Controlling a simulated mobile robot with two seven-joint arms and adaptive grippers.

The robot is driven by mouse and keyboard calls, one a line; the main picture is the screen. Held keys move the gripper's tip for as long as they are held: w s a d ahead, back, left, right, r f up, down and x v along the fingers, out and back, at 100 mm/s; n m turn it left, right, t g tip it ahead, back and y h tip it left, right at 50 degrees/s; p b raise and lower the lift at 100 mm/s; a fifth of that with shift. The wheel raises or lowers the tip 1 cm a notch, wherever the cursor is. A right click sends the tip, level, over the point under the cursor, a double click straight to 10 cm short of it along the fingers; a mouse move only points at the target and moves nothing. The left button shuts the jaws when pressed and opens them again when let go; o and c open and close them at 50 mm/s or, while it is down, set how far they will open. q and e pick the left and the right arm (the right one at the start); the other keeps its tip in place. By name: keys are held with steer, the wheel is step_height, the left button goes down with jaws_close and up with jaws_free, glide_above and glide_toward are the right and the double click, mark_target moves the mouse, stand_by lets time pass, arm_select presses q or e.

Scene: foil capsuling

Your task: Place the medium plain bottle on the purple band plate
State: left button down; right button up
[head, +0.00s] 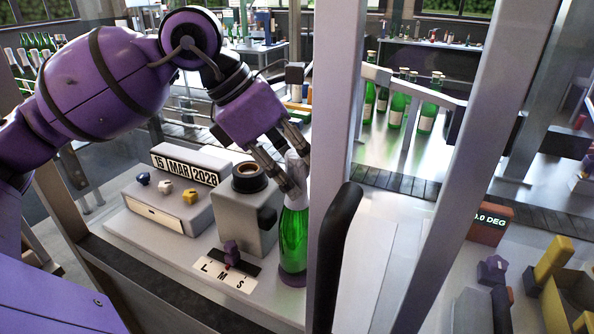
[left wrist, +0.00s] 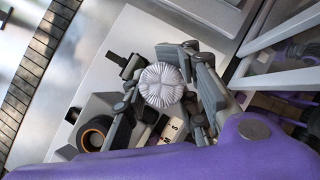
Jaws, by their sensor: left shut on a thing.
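My left gripper (head: 291,172) is shut on the upper part of a green bottle (head: 293,238) with a pale foil-covered neck and no visible label. The bottle is upright, beside the right side of a grey machine; I cannot tell whether its base touches the pale surface. In the left wrist view the fingers (left wrist: 163,100) flank the bottle's pleated, silvery-white foil top (left wrist: 162,86). My right gripper is not in view.
The grey machine (head: 240,222) has a dark round opening on top. A sliding L-M-S scale (head: 224,274) with a purple knob lies in front. A date display (head: 185,165) stands left. A pale frame post (head: 335,120) rises close right of the bottle. Several green bottles (head: 397,105) stand behind.

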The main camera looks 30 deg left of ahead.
arm_select(q)
steer(key=shift+f, duration=0.35)
steer(key=c, duration=1.3)
jaws_free()
steer(key=shift+f, duration=0.15)
steer(key=shift+c, duration=0.2)
steer(key=v, duration=1.2)
steer(key=shift+p, duration=0.4)
